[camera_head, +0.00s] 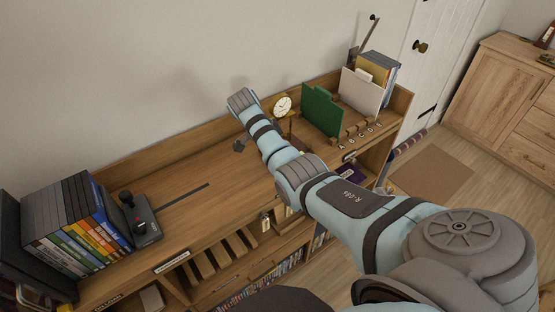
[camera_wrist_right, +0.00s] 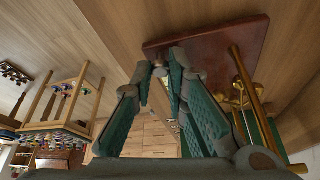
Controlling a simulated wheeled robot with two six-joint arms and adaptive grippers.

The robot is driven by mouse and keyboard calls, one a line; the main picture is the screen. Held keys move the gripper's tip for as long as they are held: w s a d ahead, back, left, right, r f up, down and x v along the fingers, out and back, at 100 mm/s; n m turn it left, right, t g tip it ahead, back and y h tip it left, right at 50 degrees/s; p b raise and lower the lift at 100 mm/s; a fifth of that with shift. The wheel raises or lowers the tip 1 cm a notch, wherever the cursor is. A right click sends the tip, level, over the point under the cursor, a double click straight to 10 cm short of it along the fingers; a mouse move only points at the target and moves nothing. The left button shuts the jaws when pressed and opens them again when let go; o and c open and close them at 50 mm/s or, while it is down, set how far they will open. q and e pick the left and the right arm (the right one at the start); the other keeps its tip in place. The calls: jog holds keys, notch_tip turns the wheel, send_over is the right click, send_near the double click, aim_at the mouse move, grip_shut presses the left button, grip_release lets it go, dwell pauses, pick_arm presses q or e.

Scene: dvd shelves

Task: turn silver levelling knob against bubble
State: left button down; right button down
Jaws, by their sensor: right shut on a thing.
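A brass instrument with a round white dial (camera_head: 282,104) stands on the shelf top beyond my right arm. My arm hides its lower part. In the right wrist view its dark red-brown base board (camera_wrist_right: 222,40) and brass rods (camera_wrist_right: 245,80) show at the upper right. My right gripper (camera_wrist_right: 160,68) has its green-padded fingers drawn together at the board's corner, shut on the levelling knob. The fingertips mostly hide the knob. I cannot make out the bubble. In the head view my right forearm and wrist reach over the shelf, and the fingers are hidden. My left gripper is not in view.
Green and cream file holders (camera_head: 322,110) stand right of the instrument, with letter blocks in front. The shelf top (camera_head: 190,180) between is mostly clear. A wall rises behind.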

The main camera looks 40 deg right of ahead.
jog(key=shift+f+m+g+b, duration=0.1)
jog(key=shift+m+g+b, duration=0.2)
jog(key=shift+m+b, duration=0.35)
jog(key=shift+m, duration=0.25)
jog(key=c, duration=1.5)
grip_release()
jog(key=shift+d, duration=0.1)
jog(key=shift+c, duration=0.2)
jog(key=shift+w+r, duration=0.1)
jog(key=shift+r, duration=0.15)
jog(key=v, duration=0.7)
